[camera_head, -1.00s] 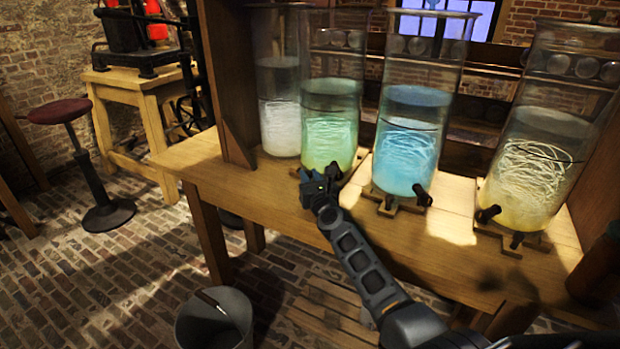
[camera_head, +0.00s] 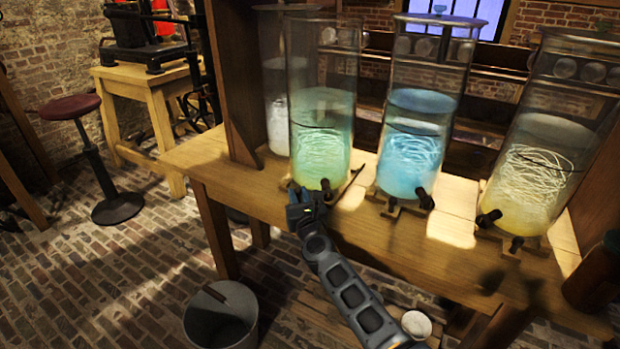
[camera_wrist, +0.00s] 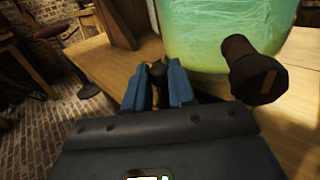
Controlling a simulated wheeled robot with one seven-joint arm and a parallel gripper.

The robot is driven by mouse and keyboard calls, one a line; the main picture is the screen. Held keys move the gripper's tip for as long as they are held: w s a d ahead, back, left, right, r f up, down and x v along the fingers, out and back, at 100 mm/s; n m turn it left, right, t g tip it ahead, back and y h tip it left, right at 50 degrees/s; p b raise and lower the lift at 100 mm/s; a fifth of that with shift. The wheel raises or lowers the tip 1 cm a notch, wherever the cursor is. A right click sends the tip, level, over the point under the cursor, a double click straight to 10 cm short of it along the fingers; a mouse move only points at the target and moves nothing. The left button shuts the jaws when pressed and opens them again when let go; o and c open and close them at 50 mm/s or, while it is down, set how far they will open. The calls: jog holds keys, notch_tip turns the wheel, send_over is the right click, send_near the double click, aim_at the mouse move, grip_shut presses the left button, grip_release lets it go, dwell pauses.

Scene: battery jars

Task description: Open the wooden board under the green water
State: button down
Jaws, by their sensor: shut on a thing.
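The green-water jar (camera_head: 320,145) is a tall glass cylinder on the near part of the bench. It stands closer to the bench's front edge than the blue jar. My gripper (camera_head: 304,200) is low at its front left. In the wrist view its two blue fingers (camera_wrist: 158,88) are shut on a small dark handle (camera_wrist: 157,70). The dark tap (camera_wrist: 257,70) of the green jar is just right of the fingers. The wooden board under the jar is mostly hidden by the jar and gripper; a thin edge shows at its right.
The blue jar (camera_head: 413,145) and yellow jar (camera_head: 530,175) stand to the right, with dark taps at their bases. A clear jar (camera_head: 277,105) stands behind left. A grey bucket (camera_head: 222,318) and a stool (camera_head: 72,107) are on the brick floor.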

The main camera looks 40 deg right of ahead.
jog(key=s+a+p, duration=0.1)
jog(key=s+a, duration=0.1)
jog(key=a, duration=0.5)
jog(key=s+a+p, duration=0.1)
jog(key=s+a, duration=0.2)
jog(key=a, duration=0.5)
jog(key=shift+s, duration=0.3)
jog(key=shift+a, duration=0.1)
jog(key=c, duration=1)
grip_release()
jog(key=shift+o, duration=0.2)
jog(key=v, duration=0.7)
jog(key=shift+s+a, duration=0.2)
jog(key=shift+s, duration=0.1)
